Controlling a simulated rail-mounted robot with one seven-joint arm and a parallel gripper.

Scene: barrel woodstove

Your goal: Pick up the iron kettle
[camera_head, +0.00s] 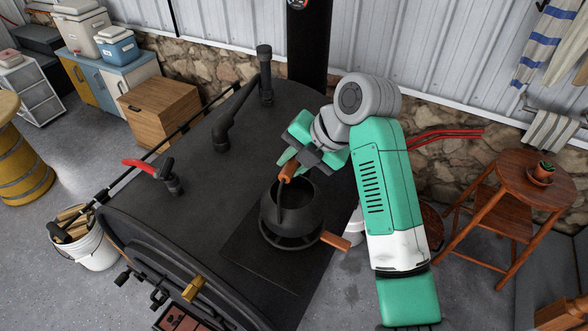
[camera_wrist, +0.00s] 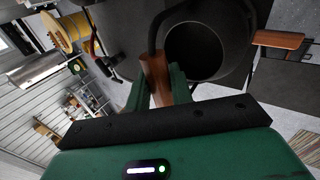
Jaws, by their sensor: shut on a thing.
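The iron kettle (camera_head: 284,218) is a round black pot with an open top, on the right part of the black barrel stove (camera_head: 225,170). Its thin handle rises to an orange-brown wooden grip (camera_head: 289,170). My gripper (camera_head: 287,168) is shut on this wooden grip, above the kettle's opening. In the wrist view the wooden grip (camera_wrist: 157,78) sits between the green fingers of my gripper (camera_wrist: 158,90), beside the dark kettle opening (camera_wrist: 195,50). The kettle looks about upright. I cannot tell whether its base touches what lies beneath.
A black ring shows under the kettle, and a wooden handle (camera_head: 335,241) sticks out at its lower right. A black stovepipe (camera_head: 307,45) stands behind. A red-handled lever (camera_head: 152,170) is on the stove's left. A wooden stool (camera_head: 515,185) with a potted plant stands right.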

